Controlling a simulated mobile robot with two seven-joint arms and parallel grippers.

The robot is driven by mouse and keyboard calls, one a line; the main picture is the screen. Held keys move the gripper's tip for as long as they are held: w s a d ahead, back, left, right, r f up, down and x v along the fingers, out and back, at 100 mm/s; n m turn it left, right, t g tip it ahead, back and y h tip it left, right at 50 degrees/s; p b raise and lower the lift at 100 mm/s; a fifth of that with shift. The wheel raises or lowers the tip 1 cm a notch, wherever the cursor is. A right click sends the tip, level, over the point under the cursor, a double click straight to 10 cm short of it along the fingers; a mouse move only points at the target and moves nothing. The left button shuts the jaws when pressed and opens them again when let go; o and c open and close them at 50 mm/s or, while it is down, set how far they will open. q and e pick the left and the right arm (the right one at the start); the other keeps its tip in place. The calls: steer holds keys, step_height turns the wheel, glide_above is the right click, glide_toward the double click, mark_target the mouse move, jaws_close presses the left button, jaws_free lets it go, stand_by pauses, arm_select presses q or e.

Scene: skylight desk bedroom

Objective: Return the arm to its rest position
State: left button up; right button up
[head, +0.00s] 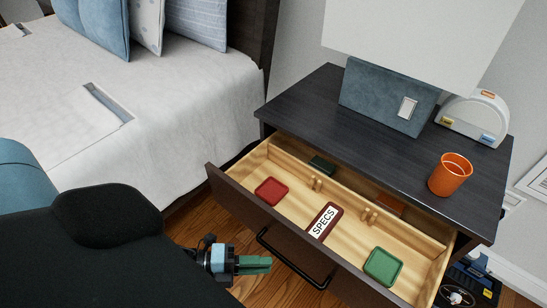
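My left gripper (254,265) is low in the head view, with teal-green fingers pointing right. It is in front of the open drawer (228,193) and just left of the black bar handle (291,262), apparently apart from it. Its fingers overlap from this angle, so I cannot tell whether they are open or shut. I see nothing held in it. My dark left arm fills the lower left of the view and hides part of the floor and bed. My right gripper is not in view.
The drawer of the dark nightstand (300,101) holds a red tray (271,191), a green tray (383,266) and a SPECS case (324,222). An orange cup (450,174), a lamp (385,94) and a white arched object (484,110) stand on top. A bed (180,115) is left.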

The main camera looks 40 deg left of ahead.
arm_select(q)
steer(key=shift+s+a, duration=0.2)
steer(key=shift+a, duration=0.05)
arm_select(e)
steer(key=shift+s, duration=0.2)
